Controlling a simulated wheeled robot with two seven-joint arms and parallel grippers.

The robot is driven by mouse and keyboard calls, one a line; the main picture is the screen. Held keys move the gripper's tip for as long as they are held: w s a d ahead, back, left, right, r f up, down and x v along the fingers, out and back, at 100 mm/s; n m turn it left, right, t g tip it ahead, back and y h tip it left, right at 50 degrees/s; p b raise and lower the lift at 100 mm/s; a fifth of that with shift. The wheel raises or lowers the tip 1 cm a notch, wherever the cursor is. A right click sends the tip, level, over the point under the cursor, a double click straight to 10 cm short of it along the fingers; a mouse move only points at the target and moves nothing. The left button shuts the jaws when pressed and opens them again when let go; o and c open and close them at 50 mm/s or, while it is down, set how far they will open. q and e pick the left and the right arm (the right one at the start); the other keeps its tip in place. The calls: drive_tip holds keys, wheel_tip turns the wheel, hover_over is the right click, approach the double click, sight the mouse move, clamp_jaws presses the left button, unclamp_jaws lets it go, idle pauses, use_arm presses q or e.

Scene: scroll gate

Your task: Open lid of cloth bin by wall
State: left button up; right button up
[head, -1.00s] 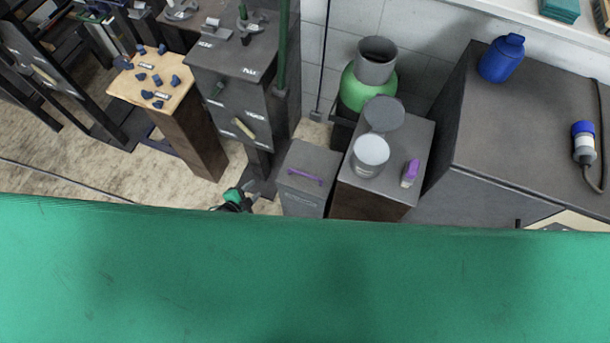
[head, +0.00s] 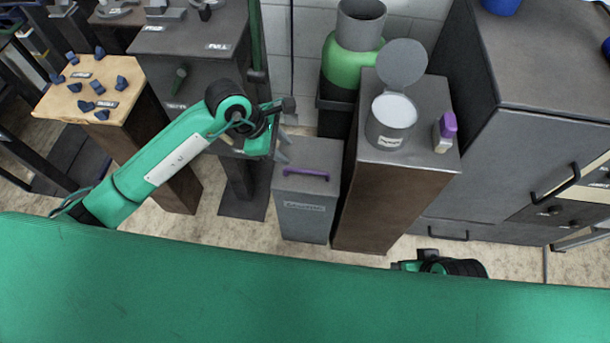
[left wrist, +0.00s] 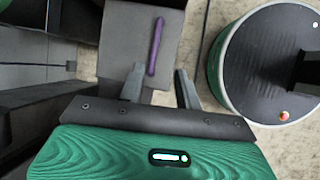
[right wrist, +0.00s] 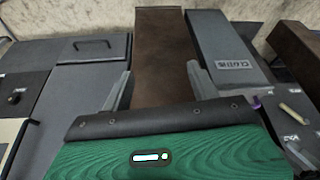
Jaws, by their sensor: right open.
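The cloth bin (head: 303,216) is a grey upright box with a label on its front and a purple handle (head: 305,174) on its shut lid (head: 320,158). It stands on the floor beside a brown-sided pedestal. My left gripper (head: 284,147) is open and empty, just left of and above the lid. In the left wrist view its fingers (left wrist: 160,86) point at the lid (left wrist: 125,35), with the purple handle (left wrist: 156,45) just beyond them, apart. My right gripper (right wrist: 160,85) is open and empty; the labelled bin (right wrist: 225,45) shows to its right. Its fingers are hidden in the head view.
The pedestal (head: 359,205) right of the bin carries an open round canister (head: 390,122) and a purple-topped bottle (head: 445,131). A green cylinder (head: 352,65) stands behind, by the wall. A grey cabinet (head: 500,180) is at right. My green body fills the foreground.

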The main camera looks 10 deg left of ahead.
use_arm(q)
drive_tip(key=b, duration=0.2)
approach(306, 170)
drive_tip(key=shift+m+t+y, duration=0.3)
drive_tip(key=x, duration=0.8)
drive_tip(key=shift+s+d+r, duration=0.1)
drive_tip(key=shift+s+d, duration=0.2)
use_arm(e)
drive_tip(key=shift+w+a+t+y, duration=0.25)
drive_tip(key=shift+w+a+t, duration=0.25)
drive_tip(key=shift+a, duration=0.15)
drive_tip(key=shift+w+a+t+y, duration=0.25)
drive_tip(key=shift+w+a+t, duration=0.1)
drive_tip(key=shift+a+t, duration=0.2)
use_arm(q)
drive_tip(key=shift+c, duration=0.2)
clamp_jaws()
